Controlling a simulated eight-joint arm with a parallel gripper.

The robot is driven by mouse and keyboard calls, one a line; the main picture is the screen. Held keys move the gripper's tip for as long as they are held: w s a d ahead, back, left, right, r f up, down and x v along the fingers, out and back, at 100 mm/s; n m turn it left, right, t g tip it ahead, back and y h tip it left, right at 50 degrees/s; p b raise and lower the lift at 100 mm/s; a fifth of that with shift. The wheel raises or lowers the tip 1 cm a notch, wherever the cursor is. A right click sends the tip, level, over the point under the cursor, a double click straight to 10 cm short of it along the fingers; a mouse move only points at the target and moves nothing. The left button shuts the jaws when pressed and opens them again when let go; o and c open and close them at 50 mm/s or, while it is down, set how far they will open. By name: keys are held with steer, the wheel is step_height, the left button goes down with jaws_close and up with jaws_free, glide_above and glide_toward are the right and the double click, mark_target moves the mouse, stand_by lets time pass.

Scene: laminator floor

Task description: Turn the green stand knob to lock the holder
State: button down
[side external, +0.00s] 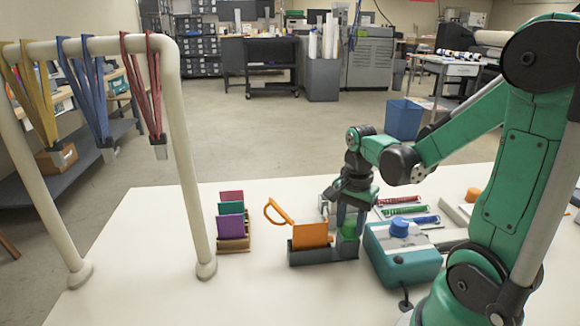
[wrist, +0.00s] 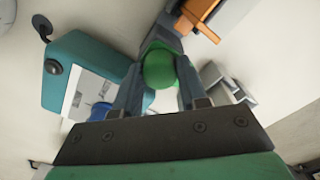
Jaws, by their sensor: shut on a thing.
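The green knob (wrist: 159,68) sits between the fingers of my gripper (wrist: 157,84) in the wrist view, and the fingers are shut on it. In the side external view the green knob (side external: 347,229) shows at the right end of the dark grey stand (side external: 330,253), under my gripper (side external: 350,215), which points down. An orange holder (side external: 310,235) stands in the stand's slot, left of the knob, with an orange loop (side external: 277,211) leaning out to the upper left. How far the knob is turned cannot be told.
A teal machine with a blue knob (side external: 399,228) stands close right of the stand. A rack of coloured cards (side external: 232,240) is to the left. A pale frame (side external: 190,150) with hanging lanyards rises further left. Trays of coloured coils (side external: 405,210) lie behind.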

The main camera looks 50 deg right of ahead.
steer(key=shift+n, duration=0.3)
steer(key=n, duration=0.3)
steer(key=shift+n, duration=0.4)
steer(key=n, duration=0.9)
steer(key=shift+n, duration=2.3)
steer(key=shift+c, duration=2.4)
jaws_free()
